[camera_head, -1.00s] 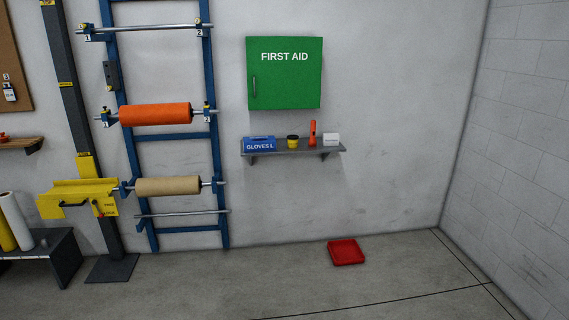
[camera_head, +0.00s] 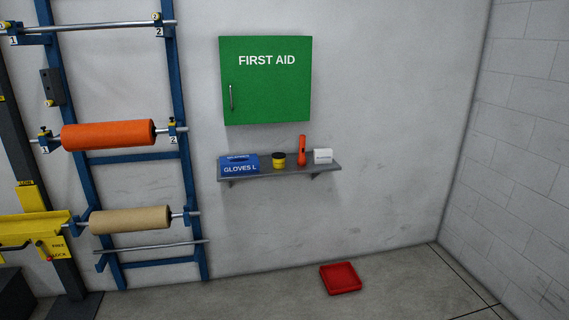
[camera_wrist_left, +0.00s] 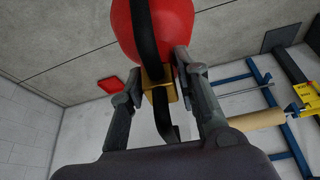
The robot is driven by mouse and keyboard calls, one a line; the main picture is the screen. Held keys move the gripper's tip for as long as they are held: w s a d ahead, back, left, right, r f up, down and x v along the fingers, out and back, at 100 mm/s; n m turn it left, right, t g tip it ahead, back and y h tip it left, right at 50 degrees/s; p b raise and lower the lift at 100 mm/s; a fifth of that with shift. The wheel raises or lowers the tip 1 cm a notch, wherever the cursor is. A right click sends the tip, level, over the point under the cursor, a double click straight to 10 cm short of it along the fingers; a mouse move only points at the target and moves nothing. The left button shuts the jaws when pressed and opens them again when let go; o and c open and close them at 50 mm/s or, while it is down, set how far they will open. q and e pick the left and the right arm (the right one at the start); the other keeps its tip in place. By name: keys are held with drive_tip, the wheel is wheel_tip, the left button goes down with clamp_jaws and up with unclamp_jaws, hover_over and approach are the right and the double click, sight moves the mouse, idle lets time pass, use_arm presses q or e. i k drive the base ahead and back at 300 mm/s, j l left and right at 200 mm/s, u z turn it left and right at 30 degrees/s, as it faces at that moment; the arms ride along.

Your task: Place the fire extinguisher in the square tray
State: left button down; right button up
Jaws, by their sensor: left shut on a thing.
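A red square tray (camera_head: 340,279) with a low rim lies on the floor near the wall, below and right of the shelf, and it looks empty. It also shows in the left wrist view (camera_wrist_left: 110,85). My left gripper (camera_wrist_left: 158,88) is shut on the red fire extinguisher (camera_wrist_left: 152,25) at its brass-coloured neck. A black strip, perhaps its hose or handle, runs across the red body. The extinguisher's far end is cut off by the picture's edge. Neither gripper nor the extinguisher shows in the head view.
A wall shelf (camera_head: 280,172) holds a blue glove box (camera_head: 239,165), a yellow tub, an orange flashlight and a white box. A green first aid cabinet (camera_head: 266,80) hangs above. A blue rack (camera_head: 180,130) with rolls stands left. The floor around the tray looks clear.

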sight(340, 279)
drive_tip(key=i+j+z, duration=0.15)
drive_tip(key=i+z, duration=0.25)
drive_tip(key=i+j+z, duration=0.25)
drive_tip(key=z, duration=0.2)
drive_tip(key=i+j+z, duration=0.6)
drive_tip(key=j+z, duration=0.2)
drive_tip(key=i+j+z, duration=0.15)
drive_tip(key=j+z, duration=0.25)
drive_tip(key=j, duration=0.25)
